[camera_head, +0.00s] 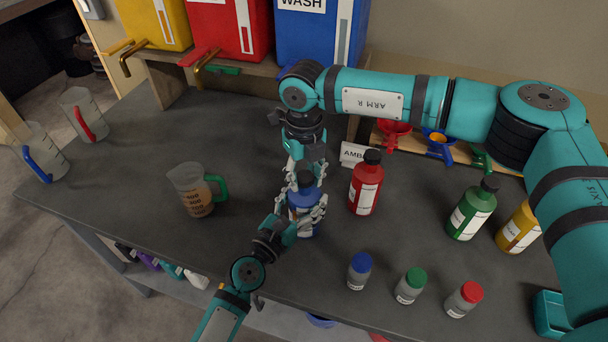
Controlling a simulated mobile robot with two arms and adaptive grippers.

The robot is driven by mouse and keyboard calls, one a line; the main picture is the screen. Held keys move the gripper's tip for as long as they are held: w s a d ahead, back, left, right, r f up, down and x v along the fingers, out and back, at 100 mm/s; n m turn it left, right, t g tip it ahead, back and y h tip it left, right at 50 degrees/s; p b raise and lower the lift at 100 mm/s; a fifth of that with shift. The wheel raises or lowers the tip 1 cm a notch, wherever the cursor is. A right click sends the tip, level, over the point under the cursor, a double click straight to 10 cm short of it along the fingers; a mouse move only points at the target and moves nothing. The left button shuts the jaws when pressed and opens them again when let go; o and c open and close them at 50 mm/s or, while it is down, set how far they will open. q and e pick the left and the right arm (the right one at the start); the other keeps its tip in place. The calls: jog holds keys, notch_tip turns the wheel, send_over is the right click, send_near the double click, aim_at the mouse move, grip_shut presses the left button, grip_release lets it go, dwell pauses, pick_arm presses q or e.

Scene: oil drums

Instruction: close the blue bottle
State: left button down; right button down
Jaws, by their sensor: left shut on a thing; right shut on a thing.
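The blue bottle (303,203) stands at the middle of the dark bench, partly hidden by my grippers. My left gripper (308,215) reaches in from the lower left and is shut on the bottle's body. My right gripper (305,172) comes down from above and is shut on the black cap (305,181). The cap is at the top of the bottle, in line with its neck. I cannot tell whether it is seated or threaded, as the fingers cover the neck.
A red bottle (365,184) stands close right of my grippers. Green (471,210) and yellow bottles (520,227) are farther right. Small jars with blue (359,271), green (410,286) and red lids (464,299) stand near the front edge. A green-handled jug (194,191) of brown liquid is left.

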jog(key=c, duration=0.9)
grip_release()
jog(key=shift+r, duration=2.3)
jog(key=shift+c, duration=0.2)
jog(key=n, duration=0.2)
jog(key=r+n, duration=0.1)
jog(key=n, duration=0.3)
jog(key=shift+a+r, duration=0.1)
jog(key=shift+r, duration=0.2)
jog(key=n, duration=0.2)
jog(key=r+n, duration=0.1)
jog(key=n, duration=0.3)
jog(key=shift+r+n, duration=0.4)
